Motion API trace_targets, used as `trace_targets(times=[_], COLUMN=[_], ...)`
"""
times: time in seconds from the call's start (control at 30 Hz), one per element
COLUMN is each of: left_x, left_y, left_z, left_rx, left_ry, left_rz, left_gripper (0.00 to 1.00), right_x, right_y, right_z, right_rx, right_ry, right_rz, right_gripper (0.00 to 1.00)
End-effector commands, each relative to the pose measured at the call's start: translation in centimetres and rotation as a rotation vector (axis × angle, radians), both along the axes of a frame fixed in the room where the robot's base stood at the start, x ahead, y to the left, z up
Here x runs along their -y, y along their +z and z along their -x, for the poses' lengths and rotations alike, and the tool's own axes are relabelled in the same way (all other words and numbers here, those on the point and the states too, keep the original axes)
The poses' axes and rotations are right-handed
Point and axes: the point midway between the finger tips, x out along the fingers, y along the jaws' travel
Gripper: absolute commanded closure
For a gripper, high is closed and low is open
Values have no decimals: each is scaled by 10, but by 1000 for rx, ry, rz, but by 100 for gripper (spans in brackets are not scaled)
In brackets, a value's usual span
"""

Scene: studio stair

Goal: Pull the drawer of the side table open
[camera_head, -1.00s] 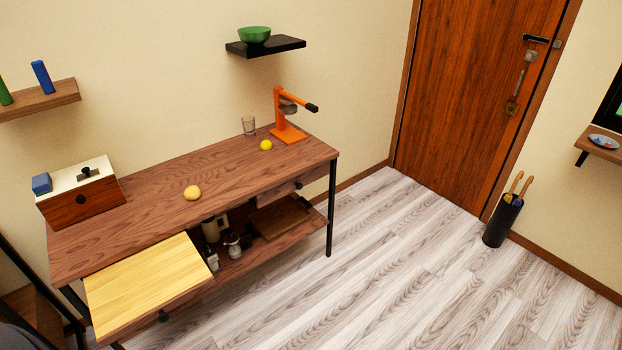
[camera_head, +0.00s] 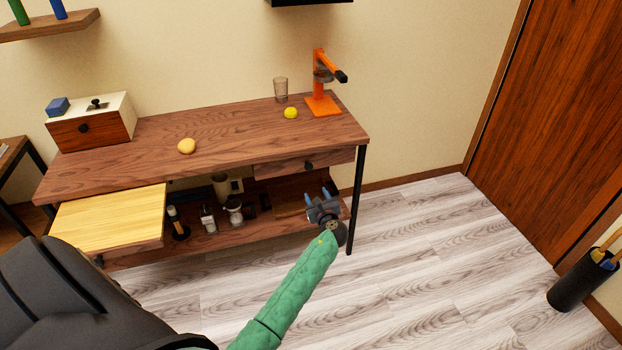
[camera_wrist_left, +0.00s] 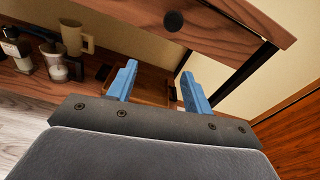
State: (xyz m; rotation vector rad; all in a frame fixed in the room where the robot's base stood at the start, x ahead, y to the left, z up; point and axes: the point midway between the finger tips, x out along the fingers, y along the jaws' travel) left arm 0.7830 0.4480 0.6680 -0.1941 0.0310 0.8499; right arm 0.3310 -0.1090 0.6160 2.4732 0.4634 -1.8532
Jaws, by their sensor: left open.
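The side table (camera_head: 230,142) is brown wood with black legs. Its right drawer (camera_head: 280,169) has a dark round knob (camera_head: 308,166) and looks shut, its front under the table top. My left gripper (camera_head: 319,195), at the end of a green-sleeved arm, is open with two blue fingers. It is below and in front of the knob, apart from it. In the left wrist view the drawer front (camera_wrist_left: 222,32) crosses the top, with the knob (camera_wrist_left: 174,20) above and beyond the fingers (camera_wrist_left: 160,86). Nothing is between the fingers. My right gripper is out of view.
A light wood panel (camera_head: 110,215) juts from the table's left front. A yellow lemon (camera_head: 291,113), glass (camera_head: 281,88) and orange press (camera_head: 322,102) stand on top. The floor (camera_head: 420,270) in front is clear.

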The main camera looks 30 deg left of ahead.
Motion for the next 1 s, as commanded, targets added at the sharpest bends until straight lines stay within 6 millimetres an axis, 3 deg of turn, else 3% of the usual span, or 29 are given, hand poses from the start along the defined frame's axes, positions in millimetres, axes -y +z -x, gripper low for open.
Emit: trace_targets(times=[0.1, 0.23, 0.7, 1.0], left_x=[-8, -15, -60, -71], left_y=[25, 38, 39, 38], left_z=[-15, -23, -62, -71], left_rx=[-35, -53, -54, -54], left_ry=[7, 13, 12, 12], left_rz=[-128, -186, -187, -186], left_gripper=[49, 49, 49, 49], right_x=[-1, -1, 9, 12], right_y=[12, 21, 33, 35], right_z=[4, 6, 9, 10], right_rx=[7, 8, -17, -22], right_ry=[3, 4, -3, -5], right_rz=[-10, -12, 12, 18], right_gripper=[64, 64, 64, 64])
